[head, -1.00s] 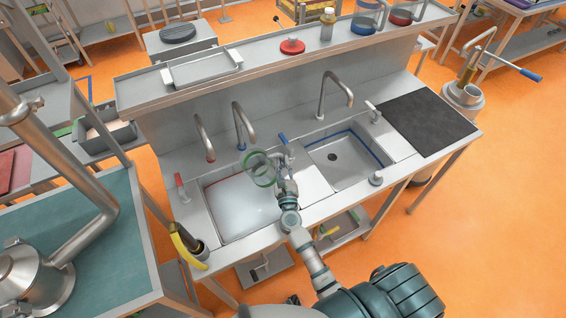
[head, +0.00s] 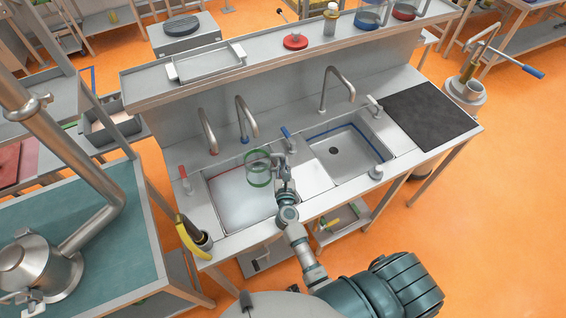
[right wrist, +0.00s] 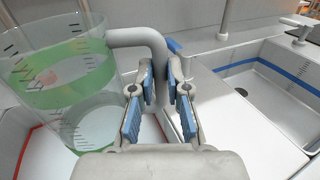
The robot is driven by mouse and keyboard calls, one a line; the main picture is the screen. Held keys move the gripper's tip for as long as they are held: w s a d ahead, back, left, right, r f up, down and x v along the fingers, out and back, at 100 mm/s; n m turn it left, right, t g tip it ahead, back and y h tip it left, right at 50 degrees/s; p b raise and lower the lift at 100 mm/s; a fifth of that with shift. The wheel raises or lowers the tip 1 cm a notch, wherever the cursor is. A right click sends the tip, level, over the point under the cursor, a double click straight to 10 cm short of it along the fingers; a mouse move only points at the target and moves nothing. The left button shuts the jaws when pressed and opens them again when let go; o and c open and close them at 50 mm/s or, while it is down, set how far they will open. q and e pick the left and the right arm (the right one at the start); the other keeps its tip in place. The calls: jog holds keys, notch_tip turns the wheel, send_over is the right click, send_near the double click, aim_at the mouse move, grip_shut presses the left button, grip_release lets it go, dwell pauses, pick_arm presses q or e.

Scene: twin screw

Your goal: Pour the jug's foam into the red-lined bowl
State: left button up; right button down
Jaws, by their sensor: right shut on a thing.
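The jug (head: 258,170) is clear, with a green band and dark scale marks. It stands nearly upright above the left bowl. My right gripper (head: 282,168) is shut on the jug's grey handle, which shows between the blue-padded fingers in the right wrist view (right wrist: 161,85). The jug's see-through wall (right wrist: 60,75) shows no clear white mass inside. The red-lined bowl (head: 235,212) is the left sink basin. A white surface fills much of it, and its red line shows at lower left in the right wrist view (right wrist: 28,148). My left gripper is out of view.
The blue-lined bowl (head: 343,158) lies to the right, with a dark mat (head: 432,116) beyond it. Two taps rise behind the left bowl, and another tap (head: 335,88) behind the right one. A red lever (head: 184,178) and a yellow-handled item (head: 192,230) stand at the left.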

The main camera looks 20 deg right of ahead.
aim_at(283, 157)
notch_tip(283, 157, up, 3)
jog(key=p, duration=0.3)
jog(key=shift+r, duration=0.15)
